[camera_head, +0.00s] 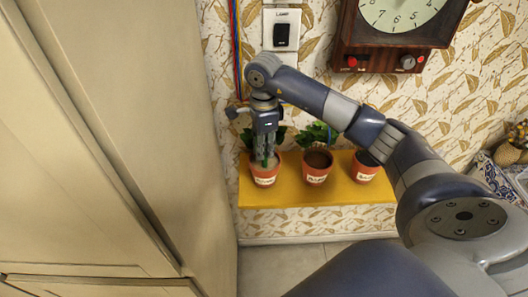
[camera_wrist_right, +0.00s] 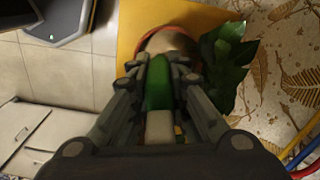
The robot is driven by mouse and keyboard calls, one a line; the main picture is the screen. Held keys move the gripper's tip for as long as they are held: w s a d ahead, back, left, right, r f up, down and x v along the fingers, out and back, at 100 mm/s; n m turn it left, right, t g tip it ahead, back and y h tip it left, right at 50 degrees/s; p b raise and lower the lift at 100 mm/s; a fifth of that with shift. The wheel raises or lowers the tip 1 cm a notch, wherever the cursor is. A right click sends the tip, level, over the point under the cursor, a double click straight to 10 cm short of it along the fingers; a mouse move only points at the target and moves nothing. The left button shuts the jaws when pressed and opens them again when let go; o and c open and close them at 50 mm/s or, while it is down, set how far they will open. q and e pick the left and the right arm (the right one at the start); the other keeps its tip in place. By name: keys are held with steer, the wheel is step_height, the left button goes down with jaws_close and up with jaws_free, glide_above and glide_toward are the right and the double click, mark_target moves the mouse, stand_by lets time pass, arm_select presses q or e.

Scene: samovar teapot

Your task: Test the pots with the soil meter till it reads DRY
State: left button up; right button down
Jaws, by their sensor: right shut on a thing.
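Three terracotta pots with white labels stand in a row on a yellow shelf: the left pot (camera_head: 265,177), the middle pot (camera_head: 317,171) and the right pot (camera_head: 365,174). The label words are too small to read. My right gripper (camera_head: 265,155) points down over the left pot. In the right wrist view its fingers (camera_wrist_right: 160,70) are shut on the green and white soil meter (camera_wrist_right: 158,88). The meter's lower end is hidden, so I cannot tell whether it is in the soil. Its reading is not visible. My left gripper is out of view.
The yellow shelf (camera_head: 300,195) runs along the patterned wall. A wall clock box (camera_head: 395,30) and a lamp switch (camera_head: 282,35) are above. A tall cream cabinet (camera_head: 110,120) stands close on the left. Coloured cables (camera_head: 237,50) run down the wall.

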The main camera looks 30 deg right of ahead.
step_height(320, 180, up, 8)
steer(key=shift+f+b, duration=0.2)
steer(key=shift+b, duration=0.45)
step_height(320, 180, up, 4)
steer(key=p, duration=0.2)
steer(key=shift+p, duration=0.3)
step_height(320, 180, up, 8)
steer(key=p, duration=0.6)
steer(key=shift+f, duration=0.15)
